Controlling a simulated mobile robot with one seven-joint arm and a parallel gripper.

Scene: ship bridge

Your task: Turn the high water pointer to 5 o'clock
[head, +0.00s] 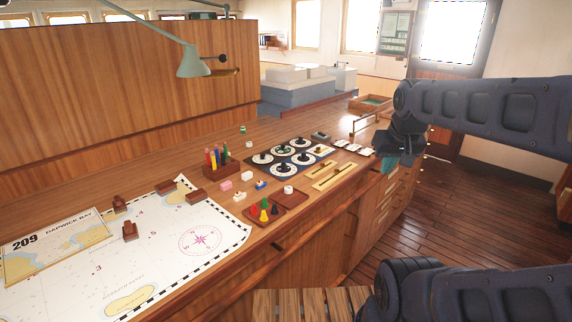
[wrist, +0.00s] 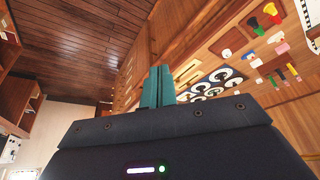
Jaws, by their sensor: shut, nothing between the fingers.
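A dark blue board (head: 291,164) with several white round dials, each with a dark pointer knob, lies on the wooden counter. The dials also show in the wrist view (wrist: 214,84), partly hidden behind my gripper. The labels are too small to read, so I cannot tell which dial carries the high water pointer or where it points. My gripper (head: 388,164) is at the right of the board, over the counter's front edge and apart from the dials. Its teal fingers (wrist: 157,88) are together and empty in the wrist view.
Small white-topped items (head: 367,151) and a brass-coloured slotted plate (head: 335,176) lie between the board and the front edge. A pen rack (head: 218,166), loose coloured blocks and a chart (head: 170,245) are to the left. A green lamp (head: 193,62) hangs behind.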

